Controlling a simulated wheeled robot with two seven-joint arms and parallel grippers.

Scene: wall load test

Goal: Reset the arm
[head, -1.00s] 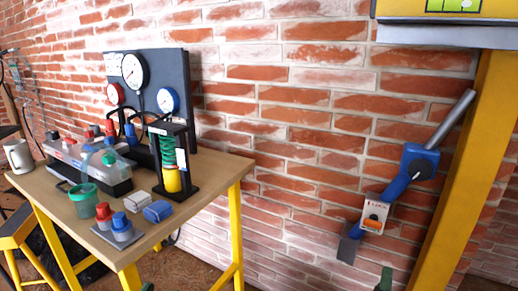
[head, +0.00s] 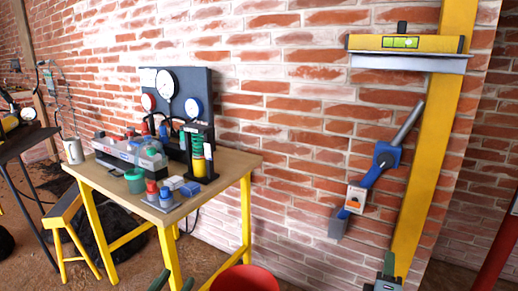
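The blue arm (head: 386,156) is mounted on the brick wall at the right, with a grey metal bar slanting up and right from its hub. Its lower end runs down and left past a white tag with an orange part (head: 355,199) to a grey block (head: 339,222). My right gripper (head: 389,262) shows at the bottom right, below the blue arm and apart from it, in front of the yellow post. Its finger opening cannot be made out.
A wooden table (head: 228,163) with yellow legs carries gauges, a green spring stand and small containers. A red bucket (head: 245,279) stands at the bottom middle. A yellow post (head: 437,150) and a spirit level (head: 407,43) border the blue arm. A yellow stool (head: 65,210) stands left.

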